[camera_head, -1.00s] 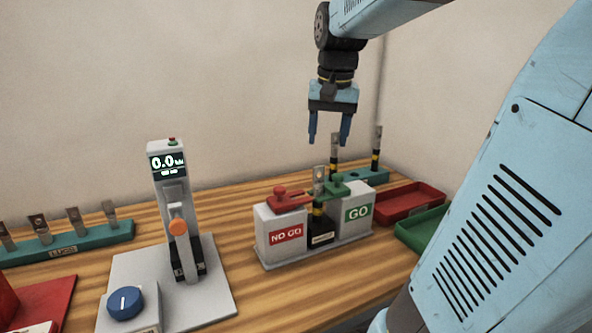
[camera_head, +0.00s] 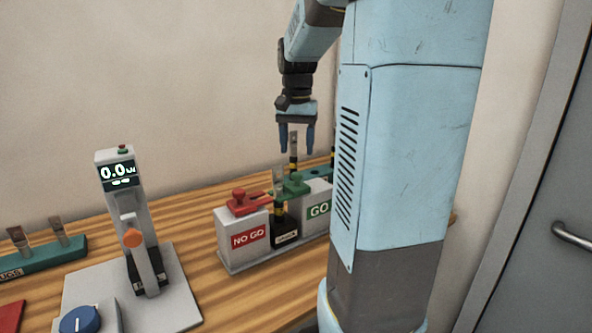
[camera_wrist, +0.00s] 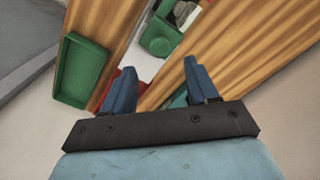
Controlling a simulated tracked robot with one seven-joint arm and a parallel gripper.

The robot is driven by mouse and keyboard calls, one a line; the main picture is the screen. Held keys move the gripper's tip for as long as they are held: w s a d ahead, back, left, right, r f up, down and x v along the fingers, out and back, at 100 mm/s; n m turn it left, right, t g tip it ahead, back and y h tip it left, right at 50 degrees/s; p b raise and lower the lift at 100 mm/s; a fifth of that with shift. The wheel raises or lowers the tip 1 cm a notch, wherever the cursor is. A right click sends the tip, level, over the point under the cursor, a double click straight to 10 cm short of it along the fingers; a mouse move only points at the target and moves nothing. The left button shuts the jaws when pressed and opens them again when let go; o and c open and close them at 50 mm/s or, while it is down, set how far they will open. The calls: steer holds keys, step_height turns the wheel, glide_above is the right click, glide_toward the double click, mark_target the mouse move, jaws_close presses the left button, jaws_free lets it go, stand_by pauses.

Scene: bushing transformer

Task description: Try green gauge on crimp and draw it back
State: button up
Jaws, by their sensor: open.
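The green gauge (camera_head: 297,184) sits on the white GO block (camera_head: 318,208), its flat end pointing left toward the crimp. The crimped lug (camera_head: 279,180) stands upright in a black holder (camera_head: 285,232) between the GO and NO GO blocks. I cannot tell whether the gauge touches the crimp. My gripper (camera_head: 297,150) points down above the green gauge, open and empty. In the wrist view, the green gauge (camera_wrist: 160,38) lies beyond my open fingertips (camera_wrist: 160,68), apart from them.
The red gauge (camera_head: 243,203) sits on the NO GO block (camera_head: 243,235). A press with a 0.0 display (camera_head: 118,173) stands at left, near a teal lug rack (camera_head: 45,256). A green tray (camera_wrist: 84,72) shows in the wrist view. My arm hides the table's right side.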

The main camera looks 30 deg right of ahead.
mark_target(297, 173)
step_height(297, 173, down, 7)
steer(key=shift+f, duration=0.15)
steer(key=shift+c, duration=0.3)
jaws_close()
stand_by(0.5)
